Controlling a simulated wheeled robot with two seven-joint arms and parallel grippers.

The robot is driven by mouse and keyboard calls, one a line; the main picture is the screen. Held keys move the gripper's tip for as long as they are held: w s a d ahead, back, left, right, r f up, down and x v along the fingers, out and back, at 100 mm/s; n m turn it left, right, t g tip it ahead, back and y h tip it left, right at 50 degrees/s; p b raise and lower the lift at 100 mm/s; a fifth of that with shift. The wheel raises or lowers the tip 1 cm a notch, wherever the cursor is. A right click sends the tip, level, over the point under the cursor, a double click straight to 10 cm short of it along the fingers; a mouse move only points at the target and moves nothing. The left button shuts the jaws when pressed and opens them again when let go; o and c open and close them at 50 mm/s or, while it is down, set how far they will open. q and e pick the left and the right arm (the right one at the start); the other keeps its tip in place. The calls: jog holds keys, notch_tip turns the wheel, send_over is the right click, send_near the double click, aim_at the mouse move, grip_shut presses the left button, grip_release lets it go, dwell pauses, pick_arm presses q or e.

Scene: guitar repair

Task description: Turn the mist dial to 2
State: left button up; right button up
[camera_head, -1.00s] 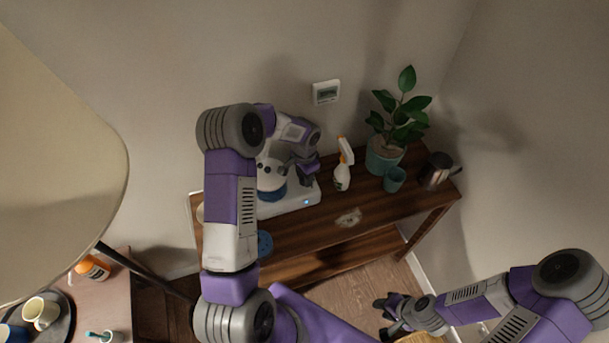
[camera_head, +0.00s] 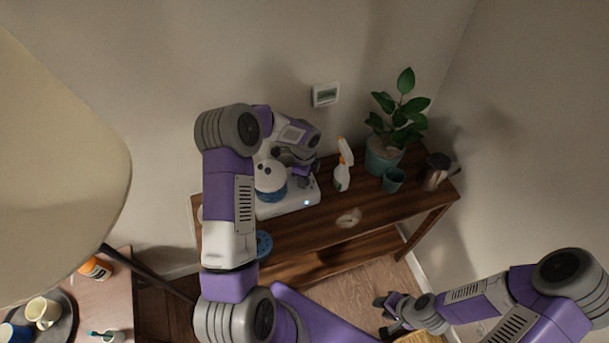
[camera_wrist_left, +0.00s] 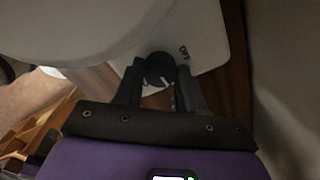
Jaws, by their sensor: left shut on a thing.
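The mist dial (camera_wrist_left: 160,68) is a small dark round knob with a pale pointer line, on the white base of a humidifier (camera_wrist_left: 208,45). My left gripper (camera_head: 304,180) reaches down to the base's right part. In the wrist view its two dark fingers (camera_wrist_left: 160,78) are on either side of the dial, shut on it. My right gripper (camera_head: 382,316) is away, low in front of the table, open and empty.
A white spray bottle with orange nozzle (camera_head: 342,172) stands right of the humidifier. Further right are a potted plant (camera_head: 383,158), a teal cup (camera_head: 393,180) and a dark metal jug (camera_head: 434,172). The table's front (camera_head: 320,230) is mostly clear. A side table (camera_head: 110,310) is lower left.

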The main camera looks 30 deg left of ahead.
pick_arm(q)
jog(key=shift+m, duration=1.7)
jog(key=o, duration=1.1)
jog(key=shift+c, duration=0.2)
jog(key=shift+p, duration=0.3)
notch_tip(320, 180, up, 8)
jog(key=shift+f, duration=0.25)
